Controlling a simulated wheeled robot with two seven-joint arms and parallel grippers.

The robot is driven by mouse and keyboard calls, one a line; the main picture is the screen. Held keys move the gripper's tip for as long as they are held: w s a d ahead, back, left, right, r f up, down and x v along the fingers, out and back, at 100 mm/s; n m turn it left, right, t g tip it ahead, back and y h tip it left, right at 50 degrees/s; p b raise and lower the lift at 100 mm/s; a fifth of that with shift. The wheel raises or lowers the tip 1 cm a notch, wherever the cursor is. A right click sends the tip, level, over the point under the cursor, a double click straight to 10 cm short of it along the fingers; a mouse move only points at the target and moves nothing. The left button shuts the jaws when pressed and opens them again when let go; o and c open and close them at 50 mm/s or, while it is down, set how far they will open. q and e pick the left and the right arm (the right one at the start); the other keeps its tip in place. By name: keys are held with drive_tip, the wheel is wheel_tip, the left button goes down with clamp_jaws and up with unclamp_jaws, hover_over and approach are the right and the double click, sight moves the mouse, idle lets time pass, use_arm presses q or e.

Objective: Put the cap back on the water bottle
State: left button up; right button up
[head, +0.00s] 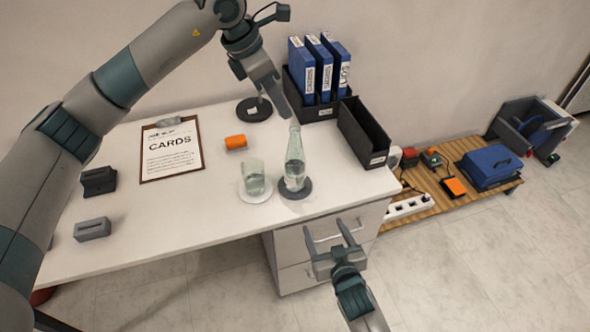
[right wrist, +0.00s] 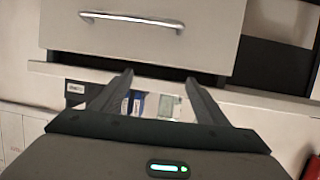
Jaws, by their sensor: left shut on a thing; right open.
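The clear water bottle (head: 294,165) stands upright on a dark round coaster (head: 296,193) near the front right of the white table. Its neck points up and no cap shows on its mouth. My left gripper (head: 284,110) comes down from above, with its fingertips just above and slightly left of the bottle's mouth. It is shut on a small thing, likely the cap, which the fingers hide. My right gripper (head: 334,237) is open and empty in front of the drawers; its two spread fingers also show in the right wrist view (right wrist: 160,90).
A glass of water (head: 253,180) on a white coaster stands just left of the bottle. An orange cylinder (head: 235,142), a clipboard (head: 171,150) and a black round base (head: 254,110) are nearby. Blue binders (head: 325,68) and an open black box (head: 364,135) stand behind right.

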use_arm(q)
drive_tip(key=shift+w+d+r+n+t, duration=0.2)
drive_tip(key=shift+w+d+r+n, duration=0.1)
drive_tip(key=shift+w+d+n, duration=0.2)
drive_tip(key=shift+w+d+r+n+t, duration=0.25)
drive_tip(key=shift+w+d+n, duration=0.15)
drive_tip(key=shift+n, duration=0.2)
use_arm(e)
wheel_tip(320, 180, up, 7)
drive_tip(key=w+a+t+y, duration=0.1)
drive_tip(key=w+a+t, duration=0.1)
use_arm(q)
drive_tip(key=shift+w+d+r+n+y, duration=0.25)
drive_tip(key=shift+n+y, duration=0.05)
drive_tip(key=shift+n, duration=0.1)
use_arm(e)
drive_tip(key=t+y, duration=0.1)
approach(298, 172)
drive_tip(key=shift+w+f+n, duration=0.15)
drive_tip(key=shift+w+n, duration=0.25)
drive_tip(key=shift+w, duration=0.15)
drive_tip(key=shift+w, duration=0.15)
drive_tip(key=x, duration=1.1)
drive_tip(key=shift+w+a, duration=0.25)
drive_tip(key=shift+w, duration=0.05)
